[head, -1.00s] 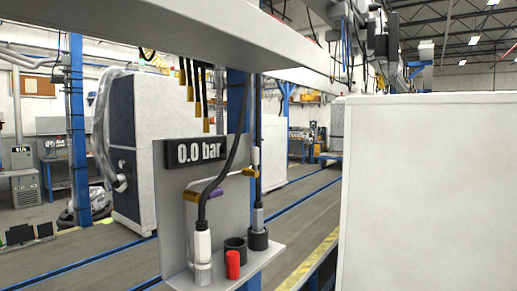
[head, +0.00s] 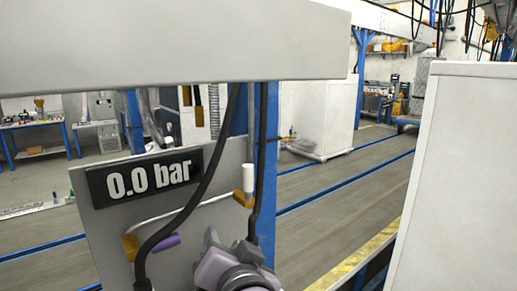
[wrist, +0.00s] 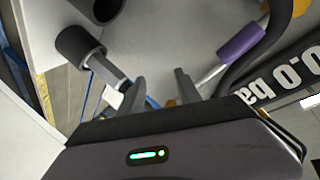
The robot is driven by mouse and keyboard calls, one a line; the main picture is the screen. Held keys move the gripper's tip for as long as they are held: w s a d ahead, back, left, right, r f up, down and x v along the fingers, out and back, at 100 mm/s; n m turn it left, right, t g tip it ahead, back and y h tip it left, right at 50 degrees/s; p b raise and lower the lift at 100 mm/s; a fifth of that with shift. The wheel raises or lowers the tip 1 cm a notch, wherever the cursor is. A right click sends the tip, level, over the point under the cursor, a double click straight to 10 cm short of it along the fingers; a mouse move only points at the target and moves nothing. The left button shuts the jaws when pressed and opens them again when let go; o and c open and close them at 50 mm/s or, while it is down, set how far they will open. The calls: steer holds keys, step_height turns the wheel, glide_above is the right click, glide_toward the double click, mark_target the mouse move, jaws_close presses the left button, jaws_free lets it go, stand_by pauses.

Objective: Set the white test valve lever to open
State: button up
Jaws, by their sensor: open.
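In the head view the white lever (head: 249,179) stands upright on a brass valve body (head: 243,199) at the right edge of the grey panel (head: 210,220). My gripper (head: 230,246) shows at the bottom of the head view, below the lever and apart from it in the picture. In the wrist view my gripper (wrist: 160,88) is open, its two fingers apart, with a bit of brass (wrist: 170,103) visible between them. I cannot clearly make out the white lever there. A purple lever (head: 165,243) sits lower left on another brass fitting (head: 131,247).
A "0.0 bar" display (head: 145,178) is at the panel's upper left. A black cable (head: 205,180) hangs across the panel. A light beam (head: 170,45) crosses above, and a large white cabinet (head: 460,180) stands at right. The wrist view shows a black holder (wrist: 80,44).

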mark_target(248, 178)
steer(key=s+a+r+t+h+p, duration=0.1)
steer(key=s+r+t+h+p, duration=0.1)
steer(key=s+r+h+p, duration=0.7)
steer(key=w+d+h, duration=0.1)
steer(key=w+d, duration=0.2)
steer(key=w, duration=0.6)
steer(key=w+d+r, duration=0.1)
steer(key=w+d, duration=0.2)
steer(key=w, duration=0.5)
steer(key=shift+w+d+r+h+p, duration=0.2)
steer(key=shift+w+r+h+p, duration=0.1)
steer(key=shift+w+h+p, duration=0.15)
steer(key=shift+s, duration=0.1)
jaws_close()
